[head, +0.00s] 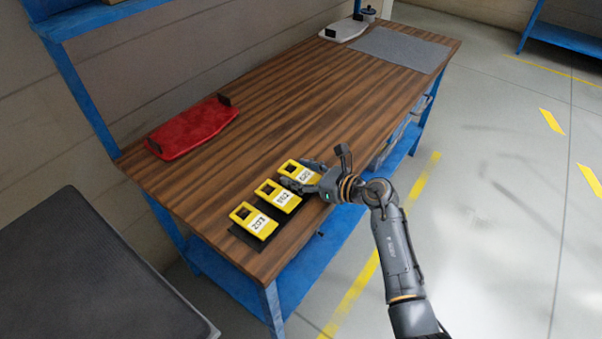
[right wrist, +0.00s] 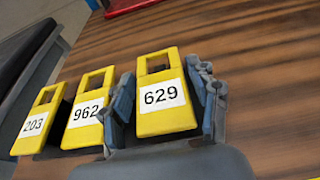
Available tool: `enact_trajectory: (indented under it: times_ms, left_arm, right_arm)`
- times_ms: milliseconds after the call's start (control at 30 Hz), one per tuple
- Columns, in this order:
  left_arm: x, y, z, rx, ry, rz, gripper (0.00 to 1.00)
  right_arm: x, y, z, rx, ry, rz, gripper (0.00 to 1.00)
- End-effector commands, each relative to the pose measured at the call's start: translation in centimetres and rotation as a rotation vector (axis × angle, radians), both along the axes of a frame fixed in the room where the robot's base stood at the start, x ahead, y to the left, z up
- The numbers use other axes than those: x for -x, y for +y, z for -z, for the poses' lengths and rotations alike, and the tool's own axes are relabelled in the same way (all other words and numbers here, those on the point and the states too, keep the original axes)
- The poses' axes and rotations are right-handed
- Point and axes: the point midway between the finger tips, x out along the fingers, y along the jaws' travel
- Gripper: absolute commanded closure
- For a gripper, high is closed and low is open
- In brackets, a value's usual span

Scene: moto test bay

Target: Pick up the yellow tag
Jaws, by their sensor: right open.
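Three yellow tags lie in a row on a dark strip (head: 244,236) near the front edge of the wooden workbench. In the right wrist view they read 203 (right wrist: 37,122), 962 (right wrist: 88,108) and 629 (right wrist: 162,95). In the head view tag 203 (head: 253,220) is nearest, tag 962 (head: 277,196) is in the middle and tag 629 (head: 300,172) is farthest. My right gripper (head: 315,176) is open at tag 629. In the right wrist view its fingers (right wrist: 166,103) stand on either side of that tag. I cannot tell whether they touch it. My left gripper is out of view.
A red clipboard-like panel (head: 190,128) lies at the bench's back left. A grey mat (head: 401,49) and a light panel (head: 343,30) lie at the far end. The bench's middle (head: 310,100) is clear. A dark surface (head: 90,275) stands at the lower left.

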Motion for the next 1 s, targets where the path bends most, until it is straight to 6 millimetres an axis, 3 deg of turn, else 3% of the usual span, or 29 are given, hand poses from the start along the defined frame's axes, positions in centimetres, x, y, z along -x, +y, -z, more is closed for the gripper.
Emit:
enact_trajectory:
  times_ms: [233,400,767,1000]
  left_arm:
    - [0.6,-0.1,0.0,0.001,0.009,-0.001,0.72]
    - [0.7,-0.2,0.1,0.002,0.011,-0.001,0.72]
    - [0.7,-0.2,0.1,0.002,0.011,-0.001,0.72]
    - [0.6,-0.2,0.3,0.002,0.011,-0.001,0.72]
  right_arm:
    - [-0.1,0.0,0.0,0.0,0.0,0.001,0.42]
    - [-0.1,0.0,0.0,0.0,0.0,0.001,0.73]
    - [-0.1,0.0,-0.2,0.0,-0.002,0.002,0.73]
    - [-0.2,0.0,-2.8,0.003,-0.008,0.0,0.73]
